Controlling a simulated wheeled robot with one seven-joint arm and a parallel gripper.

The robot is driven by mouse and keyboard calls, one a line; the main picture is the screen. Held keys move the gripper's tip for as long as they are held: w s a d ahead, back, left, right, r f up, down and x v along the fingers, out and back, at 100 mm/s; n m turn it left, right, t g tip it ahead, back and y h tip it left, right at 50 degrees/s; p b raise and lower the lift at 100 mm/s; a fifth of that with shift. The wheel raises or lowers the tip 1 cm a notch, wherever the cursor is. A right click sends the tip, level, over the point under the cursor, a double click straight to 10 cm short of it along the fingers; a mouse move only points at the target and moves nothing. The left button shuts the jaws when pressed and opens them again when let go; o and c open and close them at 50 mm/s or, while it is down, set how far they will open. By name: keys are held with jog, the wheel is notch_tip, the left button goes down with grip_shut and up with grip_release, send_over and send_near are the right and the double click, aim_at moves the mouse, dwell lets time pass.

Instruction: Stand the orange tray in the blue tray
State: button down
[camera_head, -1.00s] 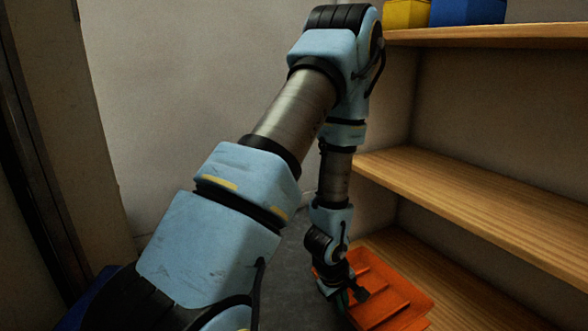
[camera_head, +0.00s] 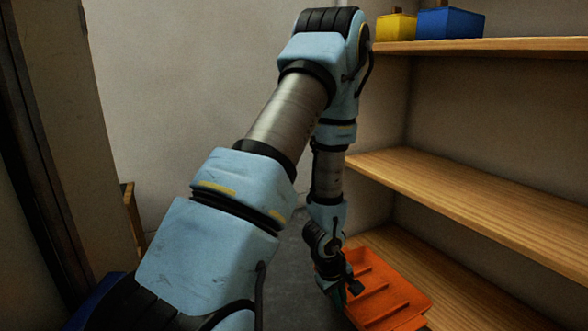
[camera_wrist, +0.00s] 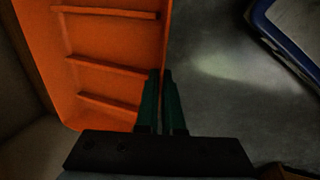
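The orange tray (camera_head: 392,302) is a shallow tray with raised dividers, at the lower right in the head view, in front of the lowest shelf. It also fills the upper left of the wrist view (camera_wrist: 105,40). My gripper (camera_head: 345,287) is at the tray's left side. In the wrist view its two green fingers (camera_wrist: 162,75) are close together with the tray's rim between them, so it looks shut on the tray. A dark blue surface (camera_head: 95,302) shows behind my arm at the lower left; I cannot tell whether it is the blue tray.
A wooden shelf unit (camera_head: 470,195) stands at the right, with a yellow bin (camera_head: 396,27) and a blue bin (camera_head: 450,23) on top. Its middle shelf looks empty. A blue-edged object (camera_wrist: 285,45) lies at the wrist view's upper right. Grey floor (camera_wrist: 225,110) is clear between.

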jog(key=shift+m, duration=0.7)
jog(key=w+a+r, duration=0.1)
jog(key=w, duration=0.1)
jog(key=w+a+r, duration=0.1)
jog(key=w+a+r+p, duration=0.1)
jog(key=w+r, duration=0.1)
jog(key=shift+w, duration=0.3)
jog(key=w+a+r+m+g+p, duration=0.1)
jog(key=w+a+r+m+p, duration=0.1)
jog(key=a+r, duration=0.6)
jog(key=w+a+r+m+p, duration=0.15)
jog(key=a+r, duration=0.35)
jog(key=a, duration=0.6)
notch_tip(320, 180, up, 26)
jog(key=s+p, duration=0.2)
jog(key=p, duration=3.6)
jog(key=shift+s+d+r, duration=0.15)
jog(key=shift+s, duration=0.2)
